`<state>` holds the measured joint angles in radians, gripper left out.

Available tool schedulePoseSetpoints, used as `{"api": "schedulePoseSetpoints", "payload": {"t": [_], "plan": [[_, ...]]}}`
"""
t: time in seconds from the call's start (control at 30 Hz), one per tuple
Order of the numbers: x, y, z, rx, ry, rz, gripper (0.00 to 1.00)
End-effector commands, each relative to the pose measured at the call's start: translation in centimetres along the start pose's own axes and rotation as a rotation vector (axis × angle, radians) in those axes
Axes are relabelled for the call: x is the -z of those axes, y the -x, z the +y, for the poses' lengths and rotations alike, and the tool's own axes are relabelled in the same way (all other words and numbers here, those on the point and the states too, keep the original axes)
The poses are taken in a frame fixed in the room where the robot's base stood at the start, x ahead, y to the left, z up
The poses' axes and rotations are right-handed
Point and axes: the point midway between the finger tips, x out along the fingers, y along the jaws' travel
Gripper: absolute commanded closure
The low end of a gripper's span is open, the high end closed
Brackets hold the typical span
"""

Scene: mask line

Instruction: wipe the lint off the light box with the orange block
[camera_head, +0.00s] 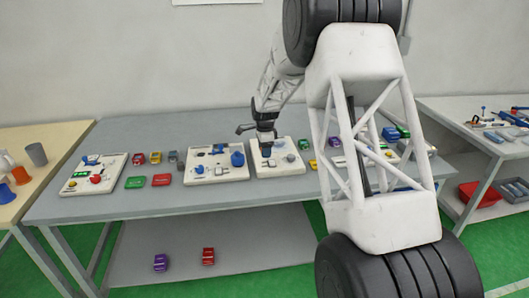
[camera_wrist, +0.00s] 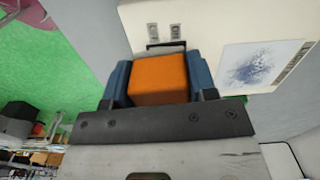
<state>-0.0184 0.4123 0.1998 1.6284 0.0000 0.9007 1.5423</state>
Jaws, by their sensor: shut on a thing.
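My gripper (camera_wrist: 158,92) is shut on the orange block (camera_wrist: 158,78), which sits between its two blue finger pads in the wrist view. The light box (camera_wrist: 232,84) is a pale square panel to the right of the block, with a patch of blue-grey lint (camera_wrist: 254,68) around its middle. The block is beside the panel, apart from it in the picture; its height above the board is hard to tell. In the head view my gripper (camera_head: 265,137) is over a cream board on the grey table, and the block cannot be made out.
The cream board (camera_wrist: 205,25) carries two small grey fittings (camera_wrist: 163,31) and a black bar-like part near the block. In the head view another board (camera_head: 205,177) with blue parts lies to the left. Small coloured blocks lie between boards. The table's front strip (camera_head: 200,200) is clear.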

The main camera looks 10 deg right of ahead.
Motion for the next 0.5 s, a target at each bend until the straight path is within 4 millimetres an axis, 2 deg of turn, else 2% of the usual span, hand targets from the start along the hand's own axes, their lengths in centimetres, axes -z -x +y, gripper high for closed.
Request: {"api": "schedulePoseSetpoints", "payload": {"t": [0.5], "plan": [[3.0,1.4,-7.9,0.000,0.281,0.000,0.67]]}}
